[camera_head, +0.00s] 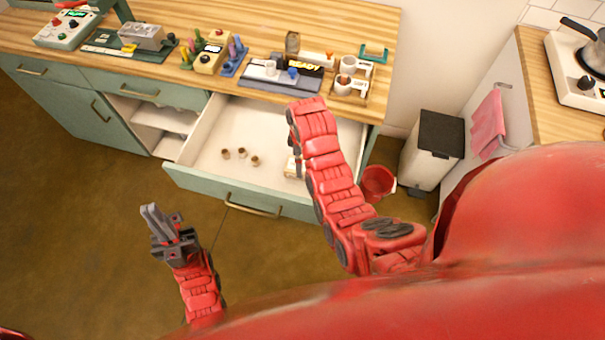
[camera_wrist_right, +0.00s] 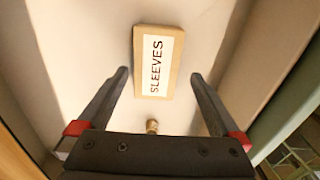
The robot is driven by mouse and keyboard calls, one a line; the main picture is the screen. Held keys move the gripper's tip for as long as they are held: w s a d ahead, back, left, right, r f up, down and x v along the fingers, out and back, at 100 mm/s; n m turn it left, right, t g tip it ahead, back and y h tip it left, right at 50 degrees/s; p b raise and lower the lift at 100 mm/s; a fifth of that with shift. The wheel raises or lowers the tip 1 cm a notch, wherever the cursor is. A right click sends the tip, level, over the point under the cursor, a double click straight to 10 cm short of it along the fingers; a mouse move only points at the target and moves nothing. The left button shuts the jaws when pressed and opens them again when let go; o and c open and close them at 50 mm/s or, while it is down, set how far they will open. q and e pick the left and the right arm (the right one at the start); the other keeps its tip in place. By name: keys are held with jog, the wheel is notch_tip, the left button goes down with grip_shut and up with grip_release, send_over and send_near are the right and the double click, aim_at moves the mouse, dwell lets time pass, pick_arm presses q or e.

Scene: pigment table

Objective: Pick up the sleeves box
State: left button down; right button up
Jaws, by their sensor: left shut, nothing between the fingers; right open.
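The sleeves box (camera_wrist_right: 159,62) is a flat tan box with a white label reading SLEEVES. It lies in the open drawer (camera_head: 226,116). In the head view only part of the sleeves box (camera_head: 293,167) shows beside my right arm. My right gripper (camera_wrist_right: 160,82) is open over the drawer, its fingertips spread on either side of the box's near end in the picture, with nothing between them. In the head view the right arm hides that gripper. My left gripper (camera_head: 152,212) is shut and empty, in front of the drawer over the floor.
Several small brown cylinders (camera_head: 241,153) stand in the drawer; one (camera_wrist_right: 152,127) shows near the right fingers. The drawer's front panel (camera_head: 280,207) and walls surround the box. Devices and cups (camera_head: 343,84) crowd the countertop. A red bucket (camera_head: 378,182) and bin (camera_head: 434,150) stand right.

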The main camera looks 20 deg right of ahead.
jog(key=shift+f, duration=0.3)
jog(key=shift+w+f+p, duration=0.1)
jog(key=shift+f+p, duration=0.35)
jog(key=shift+p, duration=0.1)
notch_tip(320, 180, down, 3)
jog(key=shift+w+r+p, duration=0.1)
jog(key=shift+p, duration=0.5)
jog(key=shift+w+f, duration=0.1)
jog(key=shift+f, duration=0.7)
jog(key=c, duration=1.3)
jog(key=shift+r, duration=0.1)
